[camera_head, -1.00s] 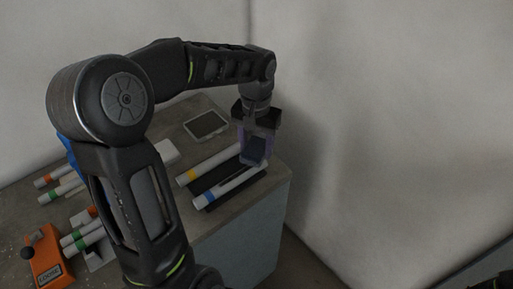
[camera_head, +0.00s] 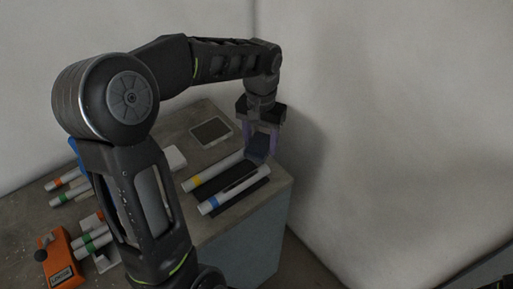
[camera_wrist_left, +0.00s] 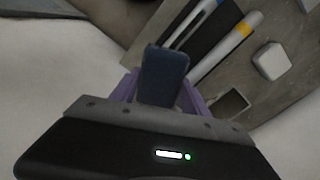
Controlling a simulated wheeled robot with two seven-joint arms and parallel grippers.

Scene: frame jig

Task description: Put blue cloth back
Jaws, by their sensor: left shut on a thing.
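The dark blue cloth (camera_head: 258,148) is a small folded pad between the purple fingers of my left gripper (camera_head: 262,143), over the right part of the worktop. In the left wrist view the cloth (camera_wrist_left: 164,76) stands out between the fingers of the left gripper (camera_wrist_left: 160,92), which is shut on it. The cloth is beside the far end of a white bar with a yellow band (camera_head: 217,171). I cannot tell whether it touches anything below. My right gripper is not in view.
A white bar with a blue band (camera_head: 234,191) lies nearer the front edge, with a dark strip between the bars. A flat framed pad (camera_head: 211,131) lies behind, with a white block (camera_head: 175,158) to its left. An orange box (camera_head: 60,262) and several banded bars are at left. Walls stand close behind and right.

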